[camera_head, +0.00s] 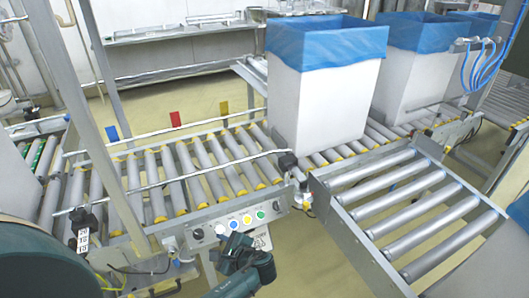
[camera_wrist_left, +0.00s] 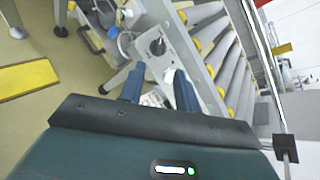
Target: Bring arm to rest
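My left gripper (camera_head: 238,246) shows at the bottom middle of the head view, in front of the conveyor's control panel (camera_head: 236,222) with its coloured buttons. In the left wrist view my left gripper (camera_wrist_left: 160,88) has its two blue fingers apart with a clear gap. I see nothing held between them. The panel and conveyor frame lie beyond the fingertips; I cannot tell the exact distance. My right gripper is not in view.
A white box with a blue liner (camera_head: 322,95) stands on the roller conveyor, with another lined box (camera_head: 405,80) behind it to the right. A roller section (camera_head: 420,205) extends at the front right. A metal post (camera_head: 95,120) rises at the left. Bare yellow floor (camera_head: 310,255) shows below.

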